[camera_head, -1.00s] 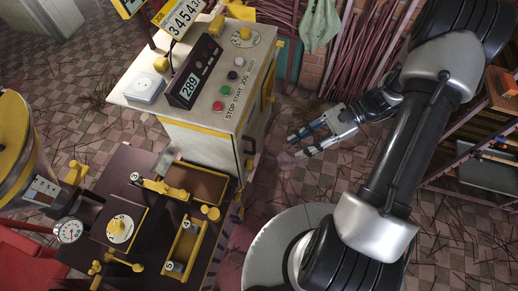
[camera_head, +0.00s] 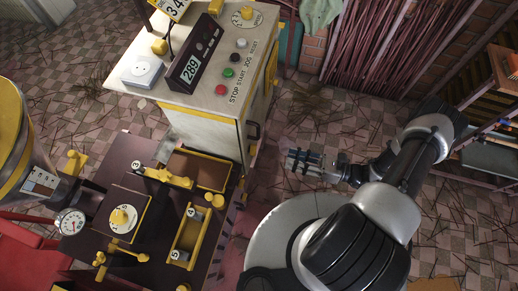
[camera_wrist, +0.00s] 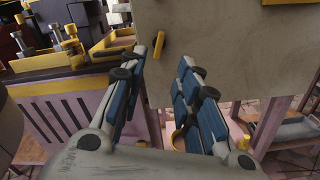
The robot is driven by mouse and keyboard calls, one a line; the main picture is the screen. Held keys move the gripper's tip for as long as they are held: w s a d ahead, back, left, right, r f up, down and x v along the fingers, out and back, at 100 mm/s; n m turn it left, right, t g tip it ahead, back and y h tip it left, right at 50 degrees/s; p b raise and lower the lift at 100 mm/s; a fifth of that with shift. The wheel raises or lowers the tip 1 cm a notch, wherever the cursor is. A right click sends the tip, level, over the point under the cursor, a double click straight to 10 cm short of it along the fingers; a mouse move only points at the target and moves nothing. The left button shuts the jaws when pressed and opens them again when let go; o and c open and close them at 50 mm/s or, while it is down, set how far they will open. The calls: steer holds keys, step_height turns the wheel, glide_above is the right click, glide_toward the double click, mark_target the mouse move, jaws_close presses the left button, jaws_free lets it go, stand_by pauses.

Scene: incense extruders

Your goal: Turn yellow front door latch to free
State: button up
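In the wrist view a small yellow latch (camera_wrist: 158,45) stands nearly upright, slightly tilted, near the left edge of a plain grey panel (camera_wrist: 222,50). My gripper (camera_wrist: 172,62) is open and empty, with its two blue-padded fingers apart. The latch lies ahead, beyond the left fingertip; I cannot see any contact. In the head view my gripper (camera_head: 291,160) hangs over the floor, to the right of the machine cabinet (camera_head: 205,130). The cabinet's side facing my gripper is seen at a steep angle there, so the latch cannot be made out clearly.
A dark bench (camera_head: 120,165) with yellow fittings stands to the left of the cabinet. A rack (camera_head: 490,140) stands at the right, and bundled sticks (camera_head: 380,50) lean on the back wall. Floor between cabinet and rack is open, strewn with thin sticks.

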mark_target(253, 150)
steer(key=b+x, duration=0.1)
steer(key=x, duration=1.2)
steer(key=shift+c, duration=0.4)
steer(key=shift+s, duration=0.1)
jaws_close()
